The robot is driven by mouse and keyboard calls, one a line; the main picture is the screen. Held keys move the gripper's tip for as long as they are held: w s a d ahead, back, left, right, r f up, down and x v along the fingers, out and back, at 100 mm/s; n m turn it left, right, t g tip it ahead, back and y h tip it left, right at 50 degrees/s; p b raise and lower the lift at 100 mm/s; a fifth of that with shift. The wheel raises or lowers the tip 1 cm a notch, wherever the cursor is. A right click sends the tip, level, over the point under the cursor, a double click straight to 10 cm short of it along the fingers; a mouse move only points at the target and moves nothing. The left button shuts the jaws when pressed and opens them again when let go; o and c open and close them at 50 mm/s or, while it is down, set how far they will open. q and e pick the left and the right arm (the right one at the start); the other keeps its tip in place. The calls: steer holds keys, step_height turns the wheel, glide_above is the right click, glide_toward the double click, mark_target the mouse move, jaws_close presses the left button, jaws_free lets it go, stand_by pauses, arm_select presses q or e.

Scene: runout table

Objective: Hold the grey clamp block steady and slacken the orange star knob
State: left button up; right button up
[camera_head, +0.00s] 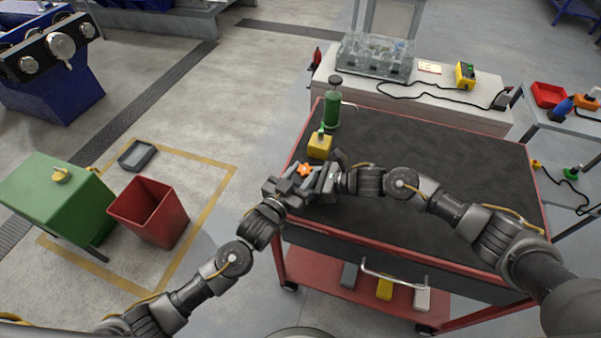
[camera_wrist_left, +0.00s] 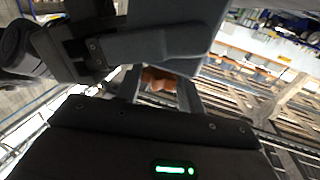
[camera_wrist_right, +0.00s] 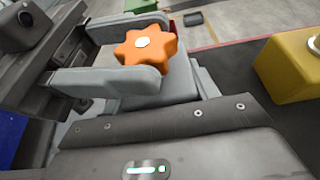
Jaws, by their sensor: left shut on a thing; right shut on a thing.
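The orange star knob (camera_head: 305,170) sits at the left edge of the dark cart top. My left gripper (camera_head: 298,178) is shut on it; in the right wrist view its two grey fingers lie either side of the knob (camera_wrist_right: 147,46). The knob (camera_wrist_left: 158,78) is partly hidden in the left wrist view. The grey clamp block (camera_wrist_right: 172,86) is below the knob. My right gripper (camera_head: 322,184) is shut on the block, though its grip is mostly hidden by its own palm and the left fingers.
The cart's middle and right are clear. A red bin (camera_head: 150,212) and a green box (camera_head: 55,198) stand on the floor at left.

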arm_select(q)
steer(key=shift+s+d+n+t+y, duration=0.1)
steer(key=shift+d+n+t+y, duration=0.1)
steer(key=shift+n+t+y, duration=0.65)
steer(key=shift+y, duration=0.55)
steer(key=shift+c, duration=0.2)
steer(key=o, duration=0.7)
steer(key=shift+o, duration=0.2)
steer(key=shift+a, duration=0.1)
steer(key=v, duration=1.2)
steer(key=shift+r, duration=0.2)
